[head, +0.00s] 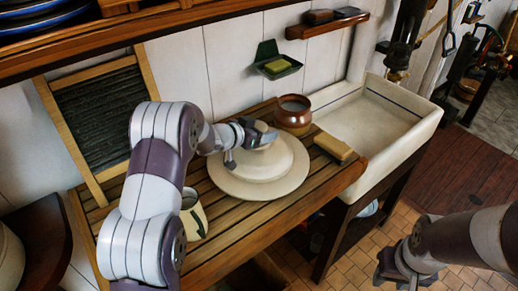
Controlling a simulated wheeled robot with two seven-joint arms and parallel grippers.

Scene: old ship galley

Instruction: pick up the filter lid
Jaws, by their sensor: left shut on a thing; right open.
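The filter lid (258,185) is a wide, round, cream disc with a raised stepped middle. It is over the slatted wooden draining board (235,236); I cannot tell whether it touches the slats. My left gripper (250,143) reaches in from the left and is shut on the top of the lid, covering the part that it grips. My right gripper (388,272) is open and empty, low at the right, in front of the sink and over the tiled floor.
A brown pot (293,114) stands just behind the lid, and a wooden block (333,147) lies to its right. A cream mug (193,215) stands at the front left. A stone sink (378,122) adjoins at right. A washboard (103,112) leans on the wall.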

